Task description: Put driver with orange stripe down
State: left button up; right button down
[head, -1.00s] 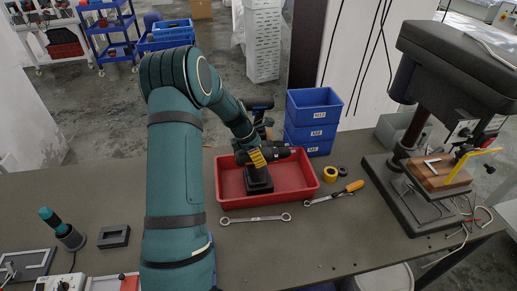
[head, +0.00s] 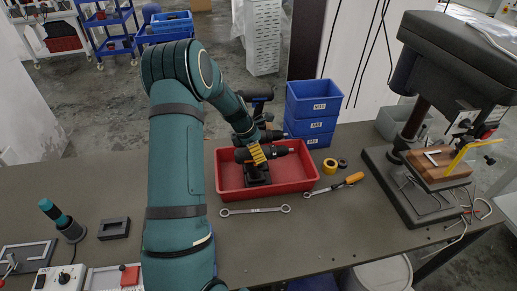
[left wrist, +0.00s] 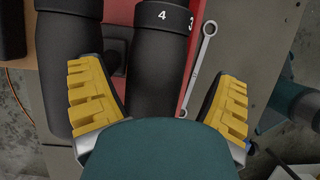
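A black driver (head: 275,152) is in the red tray, with its battery base (head: 257,173) at the tray bottom. A second black driver (head: 257,95) is just behind it. No orange stripe can be made out on either. My left gripper (head: 258,153) is at the front driver, its yellow fingers beside the body. In the left wrist view, the fingers (left wrist: 160,100) are spread either side of a black barrel (left wrist: 160,65) marked with numbers, with gaps visible. Another dark barrel (left wrist: 68,70) lies left of it. My right gripper is not in view.
The red tray (head: 290,189) stands before stacked blue bins (head: 313,107). A wrench (head: 255,210) lies in front of it. Tape (head: 330,166) and an orange-handled tool (head: 353,179) lie to its right. A drill press (head: 420,150) stands far right.

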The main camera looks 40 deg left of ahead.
pick_arm(q)
jog(key=shift+a+r, duration=0.1)
jog(key=shift+r, duration=0.25)
jog(key=p+v, duration=0.2)
jog(key=v, duration=1)
jog(key=s+d+f+m+g, duration=0.2)
jog(key=d+f+m, duration=1.1)
jog(key=d+f, duration=0.55)
jog(key=s+d+f+m, duration=0.1)
jog(key=s+d+m, duration=0.4)
jog(key=d, duration=0.4)
jog(key=s+d+f+m+h, duration=0.1)
jog(key=s+d+f+m, duration=0.1)
jog(key=s+d+m, duration=0.4)
jog(key=d+m, duration=0.2)
jog(key=d, duration=0.2)
jog(key=shift+s+f+t, duration=0.2)
jog(key=shift+t, duration=0.1)
